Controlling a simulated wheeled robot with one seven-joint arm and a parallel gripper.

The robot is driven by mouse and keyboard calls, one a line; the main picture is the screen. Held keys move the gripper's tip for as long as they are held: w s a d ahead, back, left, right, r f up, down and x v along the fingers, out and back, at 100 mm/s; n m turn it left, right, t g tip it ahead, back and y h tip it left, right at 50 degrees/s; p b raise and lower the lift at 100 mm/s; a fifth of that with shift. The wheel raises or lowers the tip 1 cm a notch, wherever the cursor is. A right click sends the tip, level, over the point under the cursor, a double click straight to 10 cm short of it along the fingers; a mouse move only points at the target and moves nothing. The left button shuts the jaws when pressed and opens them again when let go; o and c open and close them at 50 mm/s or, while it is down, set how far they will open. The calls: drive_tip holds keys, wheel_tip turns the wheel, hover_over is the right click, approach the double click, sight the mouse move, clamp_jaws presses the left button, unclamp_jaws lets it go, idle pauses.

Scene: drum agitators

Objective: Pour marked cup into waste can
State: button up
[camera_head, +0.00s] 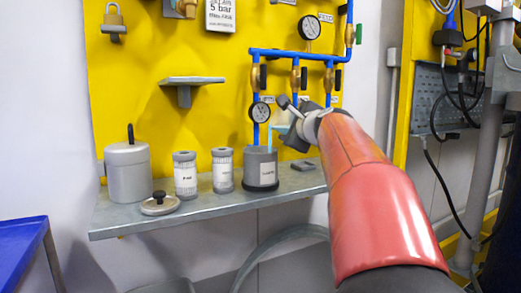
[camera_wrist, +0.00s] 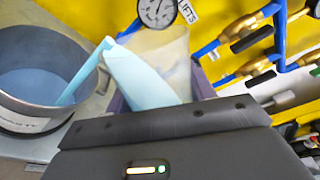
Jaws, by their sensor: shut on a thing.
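The waste can (camera_head: 261,172) is a dark grey open can with a white label, standing on the shelf. In the wrist view the can (camera_wrist: 30,110) is at left, with light blue liquid inside. My gripper (camera_head: 291,125) is shut on a clear cup (camera_wrist: 165,45) and holds it tilted above and to the right of the can. Light blue liquid (camera_wrist: 140,80) lies in the cup, and a stream (camera_wrist: 82,78) runs from its lip down into the can. The cup's marking is not readable. In the head view my gripper mostly hides the cup.
The grey shelf (camera_head: 228,203) also holds a grey pot (camera_head: 127,174), a loose knobbed lid (camera_head: 160,204), and two labelled jars (camera_head: 185,175) (camera_head: 223,170) left of the can. Blue pipes (camera_head: 290,54) with valves and gauges are close behind my gripper. A blue surface (camera_head: 22,245) is at lower left.

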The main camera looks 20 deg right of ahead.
drive_tip(key=shift+f+n+b, duration=0.7)
drive_tip(key=shift+f+b, duration=0.35)
drive_tip(key=shift+b, duration=0.2)
idle(0.7)
drive_tip(key=shift+a+r, duration=0.2)
drive_tip(key=shift+r, duration=0.05)
drive_tip(key=shift+w+a+r+n+h+p, duration=0.15)
drive_tip(key=shift+a+r+n+p, duration=0.2)
drive_tip(key=shift+r+p, duration=0.2)
drive_tip(key=shift+a+r+n+h+p, duration=0.2)
drive_tip(key=shift+r+n+p, duration=0.25)
drive_tip(key=shift+p, duration=0.2)
drive_tip(key=shift+a+r+n, duration=0.2)
drive_tip(key=shift+r+n, duration=0.25)
drive_tip(key=shift+n, duration=0.35)
idle(1.0)
drive_tip(key=shift+f, duration=0.15)
idle(0.3)
